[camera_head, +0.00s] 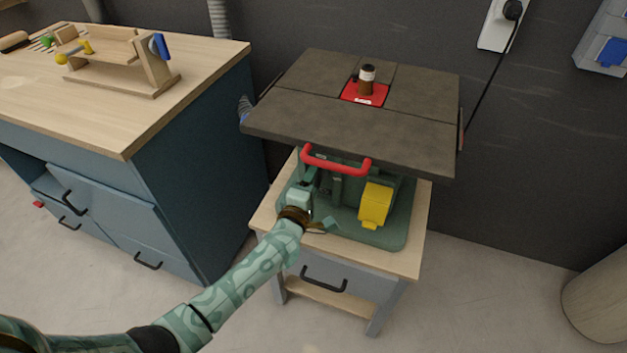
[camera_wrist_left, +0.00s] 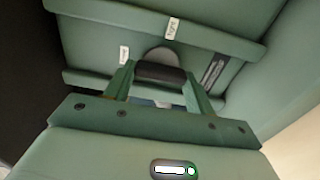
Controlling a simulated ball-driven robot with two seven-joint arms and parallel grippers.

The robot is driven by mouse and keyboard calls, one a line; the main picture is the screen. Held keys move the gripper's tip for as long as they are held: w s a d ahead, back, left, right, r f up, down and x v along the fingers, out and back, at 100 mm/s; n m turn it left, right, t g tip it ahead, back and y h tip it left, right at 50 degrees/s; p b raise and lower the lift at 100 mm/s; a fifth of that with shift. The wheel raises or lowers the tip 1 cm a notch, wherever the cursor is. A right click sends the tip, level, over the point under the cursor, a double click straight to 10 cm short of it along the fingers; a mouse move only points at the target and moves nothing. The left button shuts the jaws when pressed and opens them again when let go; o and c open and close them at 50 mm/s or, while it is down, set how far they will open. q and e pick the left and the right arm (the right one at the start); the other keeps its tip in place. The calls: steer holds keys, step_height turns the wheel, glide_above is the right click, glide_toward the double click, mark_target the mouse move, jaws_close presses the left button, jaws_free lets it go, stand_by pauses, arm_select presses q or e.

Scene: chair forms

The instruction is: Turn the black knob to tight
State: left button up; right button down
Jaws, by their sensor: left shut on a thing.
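The black knob (camera_wrist_left: 160,73) shows in the left wrist view as a dark bar in front of a grey rounded plate on the green machine body (camera_wrist_left: 105,45). My left gripper (camera_wrist_left: 160,82) has one finger at each end of the knob and is shut on it. One small white label (camera_wrist_left: 172,28) is above the knob and another (camera_wrist_left: 124,53) is to its left; their print is too small to read surely. In the head view my left gripper (camera_head: 309,178) reaches under the tabletop, and the knob is hidden there. My right gripper is out of view.
The machine's dark tabletop (camera_head: 320,122) overhangs my gripper, with a red handle (camera_head: 336,162) at its front edge. A yellow box (camera_head: 375,205) is to the right. A wooden-topped workbench (camera_head: 150,110) stands to the left. A drawer cabinet (camera_head: 345,275) supports the machine.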

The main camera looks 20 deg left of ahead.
arm_select(q)
steer(key=shift+f, duration=0.1)
steer(key=o, duration=1)
steer(key=s+p, duration=0.1)
steer(key=s, duration=0.4)
steer(key=s+p, duration=0.1)
steer(key=s, duration=0.5)
steer(key=s+p, duration=0.2)
steer(key=s, duration=0.3)
steer(key=shift+s+a, duration=0.2)
steer(key=shift+a, duration=0.1)
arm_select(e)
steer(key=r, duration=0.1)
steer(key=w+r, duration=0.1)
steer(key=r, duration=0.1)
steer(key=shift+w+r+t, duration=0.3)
